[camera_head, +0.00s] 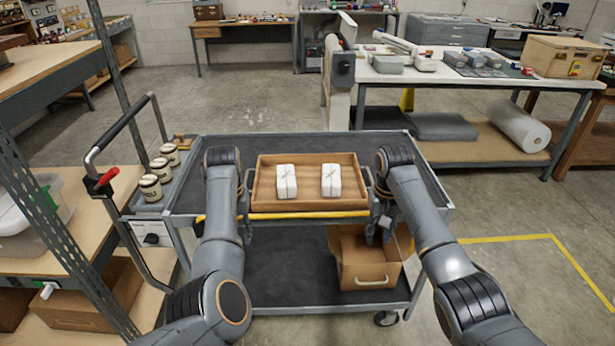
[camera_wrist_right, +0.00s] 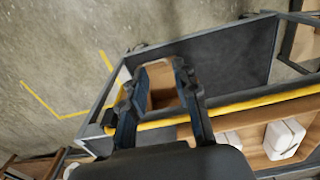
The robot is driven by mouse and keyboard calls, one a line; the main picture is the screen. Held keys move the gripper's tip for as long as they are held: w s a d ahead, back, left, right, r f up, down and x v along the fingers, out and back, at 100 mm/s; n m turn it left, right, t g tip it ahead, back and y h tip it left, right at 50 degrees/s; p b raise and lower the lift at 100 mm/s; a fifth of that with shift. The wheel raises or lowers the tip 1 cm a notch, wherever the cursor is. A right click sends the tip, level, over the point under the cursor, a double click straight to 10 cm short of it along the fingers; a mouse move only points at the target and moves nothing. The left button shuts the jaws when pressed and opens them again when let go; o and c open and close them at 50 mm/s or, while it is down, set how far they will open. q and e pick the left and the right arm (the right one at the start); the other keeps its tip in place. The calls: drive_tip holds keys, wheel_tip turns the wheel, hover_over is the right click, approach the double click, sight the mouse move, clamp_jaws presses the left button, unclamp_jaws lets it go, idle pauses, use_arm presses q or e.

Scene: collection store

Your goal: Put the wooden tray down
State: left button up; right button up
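The wooden tray (camera_head: 306,204) is a shallow brown box holding two white wrapped packages (camera_head: 287,182) (camera_head: 331,180). It lies level at the front edge of the grey cart's top (camera_head: 222,143) and appears to rest there. My right gripper (camera_head: 378,232) is at the tray's right end; the right wrist view shows its two fingers (camera_wrist_right: 155,100) apart with nothing gripped between them and the tray (camera_wrist_right: 200,130) beside them. My left gripper (camera_head: 246,225) is at the tray's left end. Its fingers are partly hidden by my arm, so its opening is unclear.
A brown box (camera_head: 368,270) stands on the cart's lower shelf, below my right gripper. Several labelled jars (camera_head: 151,188) stand at the cart's left. A shelf (camera_head: 75,220) is close on the left. A white worktable (camera_head: 465,78) stands behind right. Floor right of the cart is clear.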

wheel_tip(320, 180, up, 12)
drive_tip(key=shift+w+f, duration=0.15)
drive_tip(key=shift+w, duration=0.3)
drive_tip(key=shift+s, duration=0.1)
